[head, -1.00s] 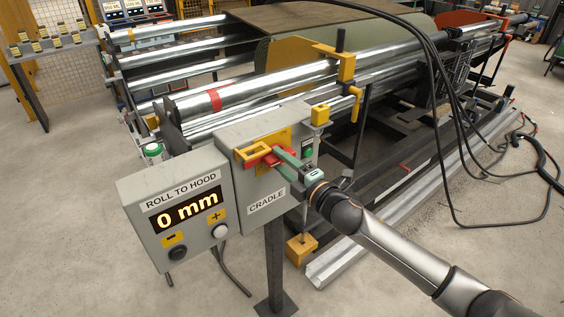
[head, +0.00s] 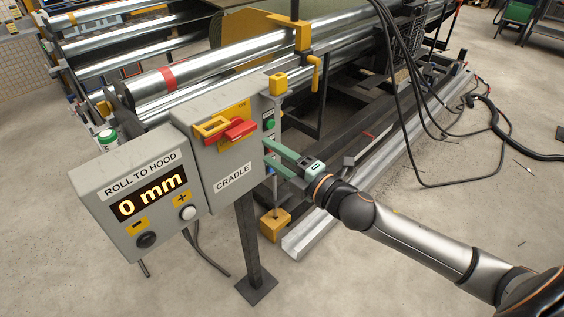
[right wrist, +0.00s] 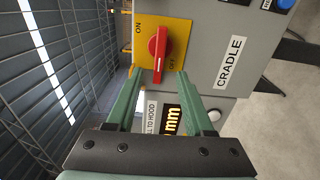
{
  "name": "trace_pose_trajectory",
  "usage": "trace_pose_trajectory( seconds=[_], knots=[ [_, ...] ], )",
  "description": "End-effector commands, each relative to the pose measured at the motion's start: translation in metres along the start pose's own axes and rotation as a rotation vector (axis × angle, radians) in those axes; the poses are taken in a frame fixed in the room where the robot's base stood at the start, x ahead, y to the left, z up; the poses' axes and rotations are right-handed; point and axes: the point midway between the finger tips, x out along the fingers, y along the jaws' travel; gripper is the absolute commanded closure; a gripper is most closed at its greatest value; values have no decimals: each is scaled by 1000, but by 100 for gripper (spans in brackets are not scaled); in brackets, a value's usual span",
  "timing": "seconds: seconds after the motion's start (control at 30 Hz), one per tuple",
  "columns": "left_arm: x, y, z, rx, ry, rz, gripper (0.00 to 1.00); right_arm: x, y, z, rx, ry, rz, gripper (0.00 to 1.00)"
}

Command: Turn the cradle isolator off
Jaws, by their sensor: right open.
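The cradle isolator (head: 230,131) is a red rotary handle on a yellow plate, on the front of the grey box labelled CRADLE (head: 233,178). In the head view the handle lies roughly level across the plate. In the right wrist view the red handle (right wrist: 159,53) stands nearly upright in the picture, with ON at its upper left and OFF at its lower right. My right gripper (head: 268,153) is open and empty, to the right of the handle and apart from it. In the wrist view its green fingertips (right wrist: 161,77) lie either side of the handle's lower end. My left gripper is out of view.
A grey display box (head: 142,195) reading 0 mm, with two buttons, adjoins the CRADLE box on the left. A green button (head: 270,124) is on the box's right side. Steel rollers (head: 230,80) stand behind. Black cables (head: 405,130) hang at the right.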

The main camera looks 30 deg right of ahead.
Motion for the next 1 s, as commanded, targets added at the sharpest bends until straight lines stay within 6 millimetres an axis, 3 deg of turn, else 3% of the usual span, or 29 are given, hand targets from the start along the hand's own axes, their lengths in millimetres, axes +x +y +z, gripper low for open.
trace_pose_trajectory(
  seconds=[0.3,0.87,1.0],
  knots=[
    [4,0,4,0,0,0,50,-24,0,0,1,0,0,48],
    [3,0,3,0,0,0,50,-25,-1,0,6,-1,-2,48],
    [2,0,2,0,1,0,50,-32,-30,-3,148,-32,-54,48]
  ],
)
